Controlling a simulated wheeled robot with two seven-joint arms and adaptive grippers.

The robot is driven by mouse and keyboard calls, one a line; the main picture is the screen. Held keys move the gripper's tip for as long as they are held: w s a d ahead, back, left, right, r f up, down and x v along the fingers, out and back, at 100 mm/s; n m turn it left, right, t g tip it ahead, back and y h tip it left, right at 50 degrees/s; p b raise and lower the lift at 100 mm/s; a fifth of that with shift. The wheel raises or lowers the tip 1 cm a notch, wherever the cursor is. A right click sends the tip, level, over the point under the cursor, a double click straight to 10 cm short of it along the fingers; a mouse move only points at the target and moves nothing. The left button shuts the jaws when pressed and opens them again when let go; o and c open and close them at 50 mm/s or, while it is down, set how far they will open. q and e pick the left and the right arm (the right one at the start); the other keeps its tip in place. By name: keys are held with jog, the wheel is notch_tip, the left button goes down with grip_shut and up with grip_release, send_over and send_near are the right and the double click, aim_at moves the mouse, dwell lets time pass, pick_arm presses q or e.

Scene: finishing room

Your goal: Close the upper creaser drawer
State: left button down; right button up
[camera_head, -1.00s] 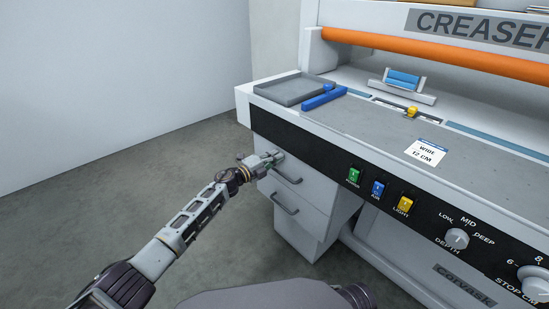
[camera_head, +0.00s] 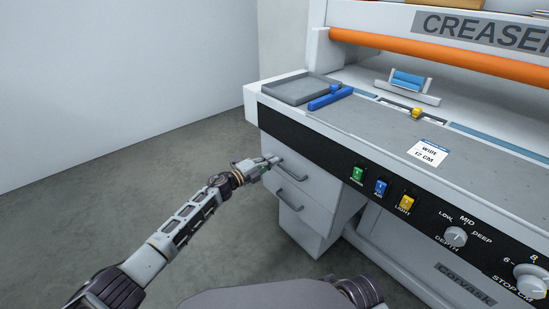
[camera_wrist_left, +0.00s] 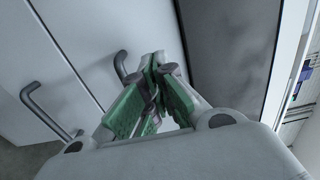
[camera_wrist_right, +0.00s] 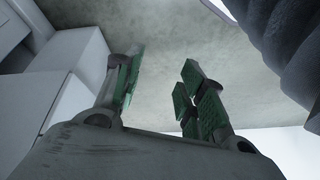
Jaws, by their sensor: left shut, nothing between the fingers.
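The white upper drawer (camera_head: 313,180) sits under the left end of the creaser, with a grey bar handle (camera_head: 291,171). Its front looks close to the line of the lower drawer (camera_head: 303,225); I cannot tell whether a small gap remains. My left gripper (camera_head: 276,160) is shut and empty at the upper left part of the drawer front. In the left wrist view its fingertips (camera_wrist_left: 158,62) are together beside the upper handle (camera_wrist_left: 121,66); contact is unclear. My right gripper (camera_wrist_right: 162,68) shows only in its wrist view, open and empty, fingers apart.
The creaser's table (camera_head: 390,140) overhangs the drawers, with a black switch panel (camera_head: 330,168) along its front edge. A grey tray (camera_head: 300,89) and a blue bar (camera_head: 330,98) lie on top. The floor (camera_head: 130,170) to the left is clear.

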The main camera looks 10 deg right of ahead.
pick_arm(q)
jog(key=p+v, duration=0.2)
jog(key=v, duration=0.6)
pick_arm(e)
jog(key=shift+s+d+g+h, duration=0.25)
jog(key=shift+d+g+h, duration=0.05)
jog(key=shift+d+g, duration=0.25)
pick_arm(q)
jog(key=shift+s+r, duration=0.1)
